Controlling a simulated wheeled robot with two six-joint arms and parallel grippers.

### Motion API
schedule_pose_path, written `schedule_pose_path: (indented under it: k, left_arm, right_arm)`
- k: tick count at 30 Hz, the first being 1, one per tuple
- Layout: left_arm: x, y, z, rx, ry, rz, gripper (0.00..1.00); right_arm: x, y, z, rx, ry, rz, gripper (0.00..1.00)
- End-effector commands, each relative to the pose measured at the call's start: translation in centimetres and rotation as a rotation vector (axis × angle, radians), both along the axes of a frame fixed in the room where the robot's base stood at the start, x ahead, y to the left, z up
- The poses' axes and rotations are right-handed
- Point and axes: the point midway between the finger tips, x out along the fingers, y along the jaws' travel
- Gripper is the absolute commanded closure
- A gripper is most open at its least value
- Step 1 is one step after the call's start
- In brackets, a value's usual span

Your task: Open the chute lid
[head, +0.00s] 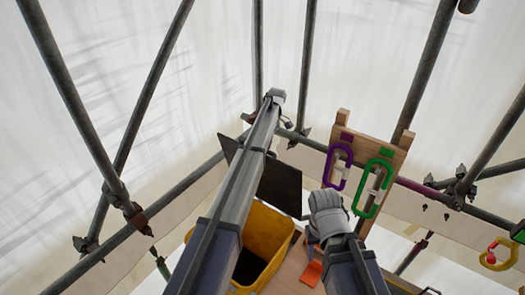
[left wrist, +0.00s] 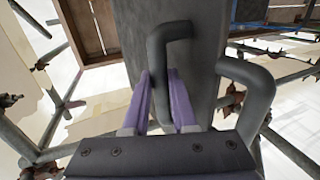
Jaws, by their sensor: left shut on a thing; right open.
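The yellow chute (head: 266,226) stands at the lower middle of the head view, with its dark inside showing. The dark grey lid (head: 283,187) is raised and tilted behind my left arm, which covers part of it. In the left wrist view the lid (left wrist: 205,50) fills the upper middle, with a bent grey bar handle (left wrist: 258,82) on it. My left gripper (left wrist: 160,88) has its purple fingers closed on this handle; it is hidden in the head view. My right gripper (head: 325,212) is open, right of the chute and apart from the lid; its fingers are hard to make out.
A wooden rack (head: 399,158) with a purple carabiner (head: 338,165) and a green carabiner (head: 373,187) stands behind my right gripper. An orange item (head: 312,273) lies right of the chute. Scaffold poles (head: 75,100) surround the place. A yellow ring (head: 497,254) hangs at far right.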

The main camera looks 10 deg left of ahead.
Motion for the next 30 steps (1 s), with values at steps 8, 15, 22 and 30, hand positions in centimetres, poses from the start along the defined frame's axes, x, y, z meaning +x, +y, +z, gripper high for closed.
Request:
schedule_pose_path:
  k: [8,15,22,30]
  left_arm:
    - [-0.02,-0.01,-0.01,0.004,0.007,0.001,1.00]
    - [-0.05,0.08,0.05,0.005,0.008,0.002,0.69]
    - [-0.10,0.05,0.07,0.005,0.009,0.002,0.45]
    - [-0.16,0.14,0.06,0.003,0.004,0.002,0.45]
  right_arm:
    - [-0.02,0.00,-0.06,0.000,0.000,0.000,0.50]
    - [-0.02,0.00,-0.02,0.000,0.000,0.000,0.50]
    - [-0.02,-0.01,0.00,0.000,0.000,0.000,0.50]
    - [-0.02,0.00,0.02,0.000,0.000,0.000,0.50]
